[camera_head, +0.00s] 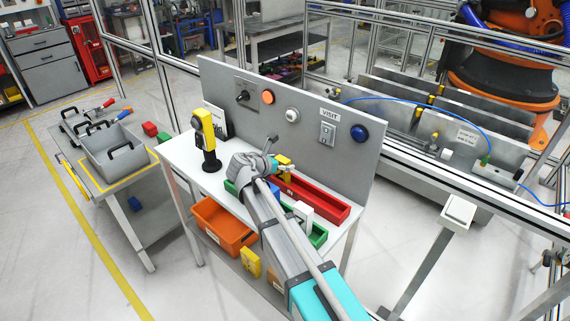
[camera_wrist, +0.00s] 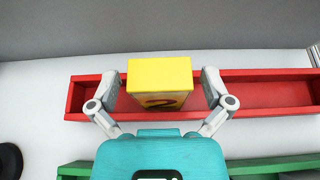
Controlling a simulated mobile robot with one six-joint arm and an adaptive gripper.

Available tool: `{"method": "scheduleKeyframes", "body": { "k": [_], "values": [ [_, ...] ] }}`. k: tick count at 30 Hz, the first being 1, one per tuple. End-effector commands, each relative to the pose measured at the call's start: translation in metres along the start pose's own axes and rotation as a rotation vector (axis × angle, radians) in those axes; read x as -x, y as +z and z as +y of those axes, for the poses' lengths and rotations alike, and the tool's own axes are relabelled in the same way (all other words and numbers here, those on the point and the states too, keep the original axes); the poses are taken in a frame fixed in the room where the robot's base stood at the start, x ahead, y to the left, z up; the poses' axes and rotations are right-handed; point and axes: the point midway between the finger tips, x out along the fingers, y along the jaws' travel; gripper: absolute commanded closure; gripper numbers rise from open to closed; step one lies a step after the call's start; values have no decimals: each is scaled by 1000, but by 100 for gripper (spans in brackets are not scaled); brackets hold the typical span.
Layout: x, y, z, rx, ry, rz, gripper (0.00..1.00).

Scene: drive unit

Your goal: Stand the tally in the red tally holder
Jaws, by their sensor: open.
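The tally is a yellow block (camera_wrist: 160,75) with a dark 2 on its front. In the wrist view it is upright at the left part of the long red tally holder (camera_wrist: 265,95), its lower end within the holder's outline. Whether it rests on the holder's floor I cannot tell. My gripper (camera_wrist: 168,88) is open, one finger on each side of the tally, with small gaps visible. In the head view the tally (camera_head: 284,161) shows beyond my gripper (camera_head: 281,170), at the left end of the red holder (camera_head: 325,204).
A grey panel (camera_head: 330,155) with buttons rises behind the white table (camera_head: 180,152). A yellow and black device (camera_head: 205,140) stands to the left. A green bin (camera_head: 319,237) lies in front of the red holder. An orange bin (camera_head: 222,225) is below.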

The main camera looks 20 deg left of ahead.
Motion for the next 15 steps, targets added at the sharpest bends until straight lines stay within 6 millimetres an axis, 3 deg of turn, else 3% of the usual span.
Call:
{"method": "scheduleKeyframes", "body": {
  "k": [8, 15],
  "values": [
    [20, 4, -1, 1, 1, 0, 0],
    [57, 5, -1, 1, 1, 0, 0]
  ]
}}
